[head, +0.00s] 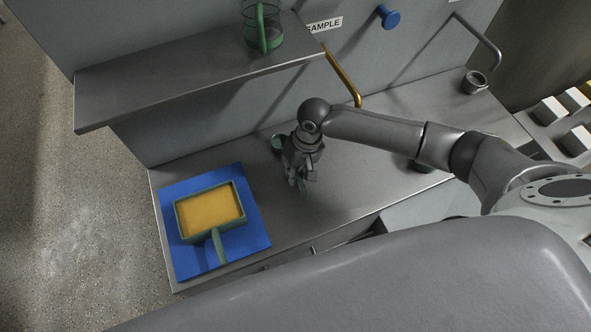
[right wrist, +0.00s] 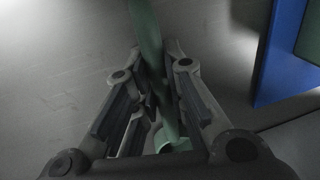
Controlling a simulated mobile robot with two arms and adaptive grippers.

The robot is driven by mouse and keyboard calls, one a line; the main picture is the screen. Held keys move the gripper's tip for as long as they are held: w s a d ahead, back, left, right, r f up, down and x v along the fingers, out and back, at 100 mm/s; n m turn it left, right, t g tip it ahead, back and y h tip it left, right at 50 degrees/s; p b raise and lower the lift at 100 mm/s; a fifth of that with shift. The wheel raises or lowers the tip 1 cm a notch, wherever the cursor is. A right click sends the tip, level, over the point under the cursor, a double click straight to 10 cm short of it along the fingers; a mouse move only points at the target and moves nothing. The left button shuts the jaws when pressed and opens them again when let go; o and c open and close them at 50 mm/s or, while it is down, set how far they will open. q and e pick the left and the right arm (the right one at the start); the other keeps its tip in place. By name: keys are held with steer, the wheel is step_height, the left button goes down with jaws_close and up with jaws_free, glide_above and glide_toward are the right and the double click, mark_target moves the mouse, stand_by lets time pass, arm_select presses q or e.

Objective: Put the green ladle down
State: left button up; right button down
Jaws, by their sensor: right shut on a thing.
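The green ladle shows in the right wrist view as a long green handle (right wrist: 147,40) running between my finger pads. A lighter green part (right wrist: 172,142) shows lower down, partly hidden by the fingers. My right gripper (head: 300,187) is shut on the ladle over the grey counter. In the head view a small green rounded piece (head: 276,142), which looks like part of the ladle, shows just left of the gripper; the rest is mostly hidden behind it. I cannot tell whether the ladle touches the counter. My left gripper is not in view.
A green-rimmed tray (head: 179,224) of yellow material sits on a blue mat (head: 256,228) at the counter's left. A grey shelf (head: 150,88) overhangs the back left and holds a green-handled jug (head: 263,30). A small cup (head: 474,82) stands far right.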

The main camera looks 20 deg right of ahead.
steer(key=c, duration=1.5)
jaws_free()
steer(key=shift+d+r+b, duration=0.15)
steer(key=shift+d+r, duration=0.1)
steer(key=shift+r, duration=1)
steer(key=shift+d+r+b, duration=0.15)
steer(key=shift+d+r, duration=0.1)
steer(key=shift+r, duration=1.05)
steer(key=shift+d+r+b, duration=0.15)
steer(key=shift+d+r, duration=0.1)
steer(key=shift+r, duration=1)
